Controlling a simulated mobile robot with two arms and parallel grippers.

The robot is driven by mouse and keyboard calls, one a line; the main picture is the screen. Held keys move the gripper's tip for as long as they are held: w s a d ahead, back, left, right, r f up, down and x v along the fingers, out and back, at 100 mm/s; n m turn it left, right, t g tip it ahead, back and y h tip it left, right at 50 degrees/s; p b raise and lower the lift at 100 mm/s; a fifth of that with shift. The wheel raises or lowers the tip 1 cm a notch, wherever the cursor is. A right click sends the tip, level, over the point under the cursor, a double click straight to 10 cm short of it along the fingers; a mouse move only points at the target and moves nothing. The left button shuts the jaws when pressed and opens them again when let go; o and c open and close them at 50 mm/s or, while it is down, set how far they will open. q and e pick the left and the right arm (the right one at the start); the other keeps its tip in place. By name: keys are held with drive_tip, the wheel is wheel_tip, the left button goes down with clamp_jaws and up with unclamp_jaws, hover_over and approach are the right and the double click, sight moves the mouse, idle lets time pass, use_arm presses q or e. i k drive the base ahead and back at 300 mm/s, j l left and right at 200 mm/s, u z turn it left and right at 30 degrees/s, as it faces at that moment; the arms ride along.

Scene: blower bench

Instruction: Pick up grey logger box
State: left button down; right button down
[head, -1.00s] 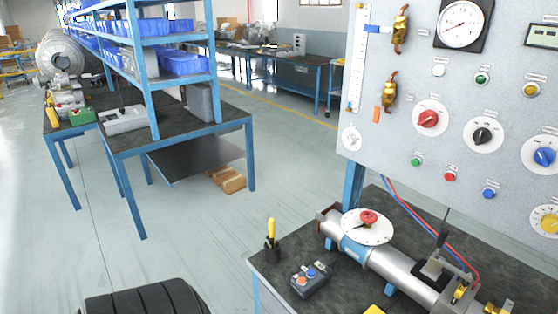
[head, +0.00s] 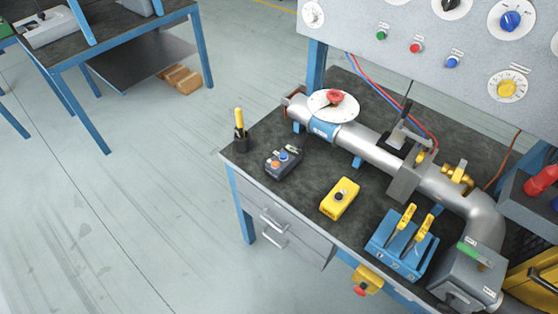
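A grey box (head: 462,272) with a green part on top and small labels stands at the front right of the near bench, beside the pipe's bend. A small dark grey box (head: 284,163) with a blue and an orange button lies on the bench's left part. A pale grey box (head: 50,29) sits on the far bench at upper left. I cannot read which of these is the logger. Neither of my grippers is in view.
A red item (head: 541,181) stands at right. A panel rises behind. Floor at left is clear.

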sight(294, 153)
drive_tip(key=i+j, duration=0.15)
drive_tip(key=j, duration=0.2)
drive_tip(key=i+j, duration=0.2)
drive_tip(key=j, duration=0.15)
drive_tip(key=i+j, duration=0.15)
drive_tip(key=j, duration=0.2)
drive_tip(key=i+j, duration=0.15)
drive_tip(key=j, duration=0.2)
